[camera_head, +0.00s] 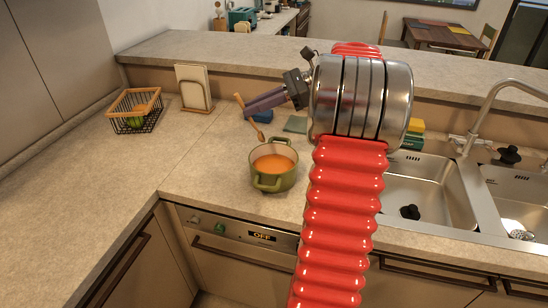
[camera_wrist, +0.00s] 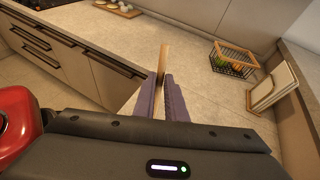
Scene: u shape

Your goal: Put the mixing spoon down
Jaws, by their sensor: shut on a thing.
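The mixing spoon (camera_head: 257,131) is wooden, with its handle up and its bowl down in the head view. My gripper (camera_head: 249,108) is shut on its handle and holds it tilted above the counter, behind the green pot. In the wrist view the spoon's handle end (camera_wrist: 163,58) sticks up between the purple fingers of my gripper (camera_wrist: 161,78). The bowl is hidden in that view. The green pot (camera_head: 264,183) holds orange soup and stands on the counter (camera_head: 205,165).
A wire basket (camera_head: 127,121) and a rack with boards (camera_head: 194,87) stand at the back left. The sink (camera_head: 430,170) is at right. The counter left of the pot is clear.

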